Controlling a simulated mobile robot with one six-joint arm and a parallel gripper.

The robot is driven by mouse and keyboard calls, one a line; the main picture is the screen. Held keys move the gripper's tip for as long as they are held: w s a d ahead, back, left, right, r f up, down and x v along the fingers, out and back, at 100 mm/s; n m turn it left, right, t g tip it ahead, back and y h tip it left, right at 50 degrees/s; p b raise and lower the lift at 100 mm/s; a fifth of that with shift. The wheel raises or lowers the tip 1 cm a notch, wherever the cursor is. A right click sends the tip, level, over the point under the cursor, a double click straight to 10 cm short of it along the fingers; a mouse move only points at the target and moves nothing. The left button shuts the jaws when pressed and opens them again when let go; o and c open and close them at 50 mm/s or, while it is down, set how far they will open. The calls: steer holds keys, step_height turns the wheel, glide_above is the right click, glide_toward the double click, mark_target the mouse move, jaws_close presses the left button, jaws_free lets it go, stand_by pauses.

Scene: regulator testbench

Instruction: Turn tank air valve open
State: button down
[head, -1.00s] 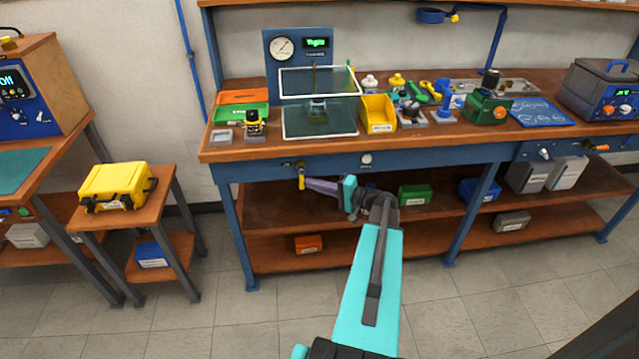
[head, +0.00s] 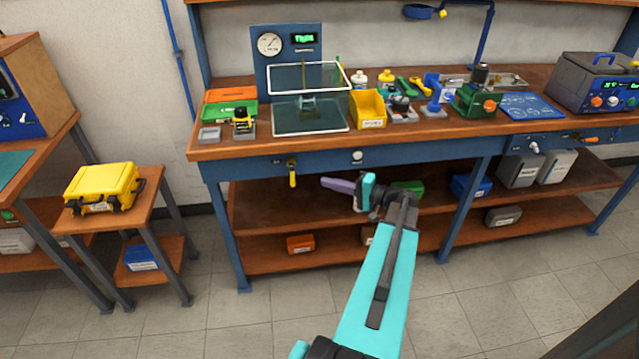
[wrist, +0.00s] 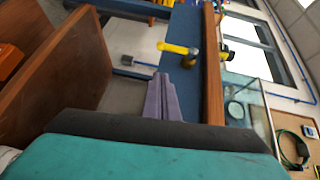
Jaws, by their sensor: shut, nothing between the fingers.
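The tank air valve is a small yellow lever (head: 292,174) on the blue front rail of the bench, below the glass tank (head: 309,116). The lever hangs down from a brass-coloured body. In the wrist view, which is turned sideways, the yellow lever (wrist: 174,47) lies just beyond my fingertips, pointing left toward the lower shelves. My gripper (head: 323,182) has purple fingers pressed together and holds nothing. It is right of the lever in the head view, with a visible gap. The fingers (wrist: 166,78) also show shut in the wrist view.
A white round knob (head: 358,156) sits on the same rail, to the right of the valve. The wooden benchtop (head: 215,152) overhangs the rail. A lower shelf (head: 255,210) with small boxes lies below. A yellow case (head: 102,187) stands on a side stand at left.

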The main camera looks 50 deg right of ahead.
steer(key=v, duration=0.5)
steer(key=shift+d+f+b, duration=0.1)
steer(key=shift+f+b, duration=0.1)
steer(key=shift+b, duration=0.1)
steer(key=shift+w, duration=0.1)
